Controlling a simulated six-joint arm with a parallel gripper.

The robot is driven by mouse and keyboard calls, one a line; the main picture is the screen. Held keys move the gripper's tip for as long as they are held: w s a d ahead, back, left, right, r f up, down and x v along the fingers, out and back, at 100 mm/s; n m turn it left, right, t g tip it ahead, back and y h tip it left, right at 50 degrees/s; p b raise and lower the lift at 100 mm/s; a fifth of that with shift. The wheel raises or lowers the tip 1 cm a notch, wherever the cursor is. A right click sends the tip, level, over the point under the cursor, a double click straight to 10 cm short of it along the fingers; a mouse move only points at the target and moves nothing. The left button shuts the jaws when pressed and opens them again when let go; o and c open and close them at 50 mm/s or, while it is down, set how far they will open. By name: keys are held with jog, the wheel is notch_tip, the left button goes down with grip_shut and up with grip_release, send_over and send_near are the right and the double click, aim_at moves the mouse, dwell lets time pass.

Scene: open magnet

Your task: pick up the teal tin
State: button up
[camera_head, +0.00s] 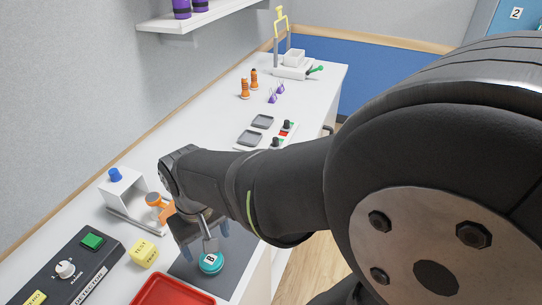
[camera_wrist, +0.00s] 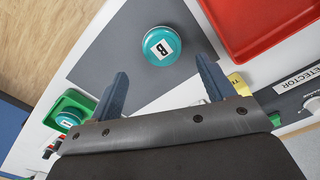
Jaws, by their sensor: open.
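The teal tin (camera_head: 211,262) is round, with a white label marked B on top. It stands upright on a dark grey mat (camera_head: 239,246). In the wrist view the teal tin (camera_wrist: 151,42) lies beyond the fingertips, towards the right finger. My gripper (camera_head: 209,237) is above and behind the tin in the head view. In the wrist view my gripper (camera_wrist: 160,68) has its two blue fingers spread wide apart with nothing between them. A second teal tin (camera_wrist: 69,117), partly hidden by my gripper, sits in a green holder at the lower left of the wrist view.
A red tray (camera_head: 172,291) lies beside the mat. A yellow cube (camera_head: 144,252) marked TEST and a dark detector box (camera_head: 66,268) stand to the left. A white stand with a blue knob (camera_head: 116,176) is behind. Grey trays (camera_head: 262,121) lie farther along the counter.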

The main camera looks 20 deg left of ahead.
aim_at(211, 259)
jog(key=shift+s+f, duration=0.2)
jog(key=shift+f, duration=3.6)
jog(key=shift+c, duration=0.4)
jog(key=c, duration=1)
